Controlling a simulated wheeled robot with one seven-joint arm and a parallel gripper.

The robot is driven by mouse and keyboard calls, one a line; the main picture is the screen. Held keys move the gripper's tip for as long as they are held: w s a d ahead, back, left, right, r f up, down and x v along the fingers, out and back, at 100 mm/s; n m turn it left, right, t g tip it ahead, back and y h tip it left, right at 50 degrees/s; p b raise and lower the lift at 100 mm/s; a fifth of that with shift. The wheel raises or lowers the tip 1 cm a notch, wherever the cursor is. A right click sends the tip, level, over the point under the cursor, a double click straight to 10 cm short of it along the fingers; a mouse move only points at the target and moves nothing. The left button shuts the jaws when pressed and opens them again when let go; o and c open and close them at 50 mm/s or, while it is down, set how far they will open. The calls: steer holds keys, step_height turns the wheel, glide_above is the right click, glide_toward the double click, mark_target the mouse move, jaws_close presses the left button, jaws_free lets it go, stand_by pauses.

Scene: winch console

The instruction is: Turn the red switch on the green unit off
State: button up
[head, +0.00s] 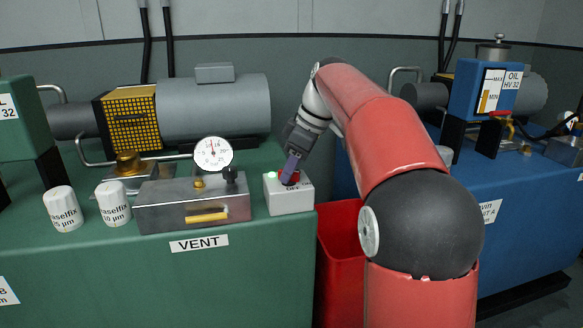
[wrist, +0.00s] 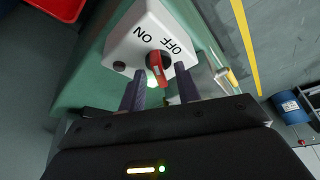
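The red switch (wrist: 159,66) is a knob on a small white box marked ON and OFF (wrist: 130,42). The box (head: 290,200) stands at the right front corner of the green unit (head: 110,260). A green lamp (head: 271,175) glows on the box. My gripper (wrist: 159,70) is open, its two dark fingers apart on either side of the knob. In the head view my gripper (head: 291,170) reaches down to the box and partly hides the switch (head: 290,178). I cannot tell whether the fingers touch the knob, nor which label it points to.
Left of the box stand a metal block (head: 195,205) with a yellow handle, a pressure gauge (head: 213,154) and two white filters (head: 113,203). A red bin (head: 340,250) is on the floor between the green unit and a blue unit (head: 525,220).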

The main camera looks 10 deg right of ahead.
steer(key=shift+c, duration=0.4)
jaws_close()
steer(key=shift+m, duration=0.3)
steer(key=m+t, duration=0.1)
steer(key=m, duration=0.1)
steer(key=m+h+p, duration=0.1)
steer(key=m, duration=0.2)
steer(key=shift+s+a+r+m+t+h, duration=0.1)
steer(key=shift+s+a+m+t+h, duration=0.05)
steer(key=shift+m+t+h, duration=0.2)
steer(key=m+h+p, duration=0.1)
steer(key=m, duration=0.1)
steer(key=m+h+p, duration=0.1)
steer(key=m, duration=0.2)
steer(key=shift+a+m+t, duration=0.15)
steer(key=shift+m+t, duration=0.2)
steer(key=shift+o, duration=0.4)
jaws_free()
